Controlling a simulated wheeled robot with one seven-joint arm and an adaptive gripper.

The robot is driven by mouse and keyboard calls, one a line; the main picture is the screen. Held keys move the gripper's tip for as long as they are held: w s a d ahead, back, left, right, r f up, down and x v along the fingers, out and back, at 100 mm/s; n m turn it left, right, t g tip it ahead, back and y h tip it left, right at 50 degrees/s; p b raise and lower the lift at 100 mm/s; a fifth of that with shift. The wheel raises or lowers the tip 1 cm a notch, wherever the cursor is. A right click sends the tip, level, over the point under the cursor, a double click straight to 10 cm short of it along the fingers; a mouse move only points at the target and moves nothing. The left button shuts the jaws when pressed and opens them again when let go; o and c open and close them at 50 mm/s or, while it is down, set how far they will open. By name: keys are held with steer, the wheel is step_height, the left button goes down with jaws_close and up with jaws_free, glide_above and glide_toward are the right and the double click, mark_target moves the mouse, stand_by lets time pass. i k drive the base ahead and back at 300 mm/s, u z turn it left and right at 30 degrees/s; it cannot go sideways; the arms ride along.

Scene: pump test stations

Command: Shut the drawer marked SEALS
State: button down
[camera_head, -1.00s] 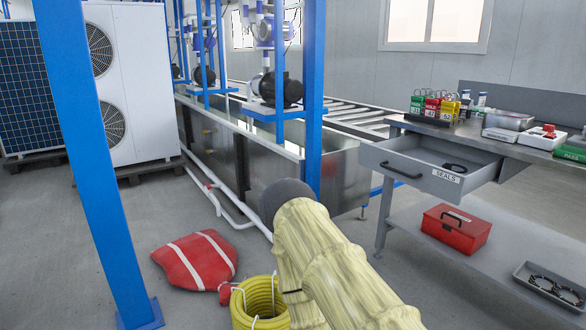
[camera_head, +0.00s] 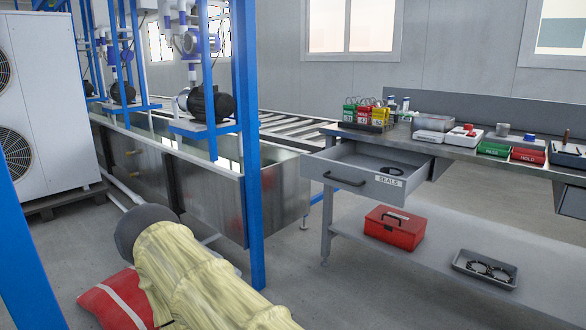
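The drawer marked SEALS (camera_head: 366,183) stands pulled out under the left end of the grey workbench (camera_head: 458,152). Its front has a dark bar handle (camera_head: 344,179) and a white SEALS label (camera_head: 388,181). A dark ring-shaped part lies inside the drawer. My arm, in a pale yellow cover, reaches in from the bottom, left of the drawer and well apart from it. My gripper's fingers do not show in this view, so its state is hidden.
A blue post (camera_head: 248,150) stands between my arm and the drawer. A red toolbox (camera_head: 394,228) and a grey tray (camera_head: 485,268) sit on the lower shelf. A red bag (camera_head: 118,302) lies on the floor at lower left. Floor before the bench is clear.

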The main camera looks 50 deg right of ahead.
mark_target(353, 166)
steer(key=z, duration=0.45)
steer(key=i, duration=1.15)
steer(key=z, duration=1.5)
steer(key=i, duration=0.45)
steer(key=z, duration=0.5)
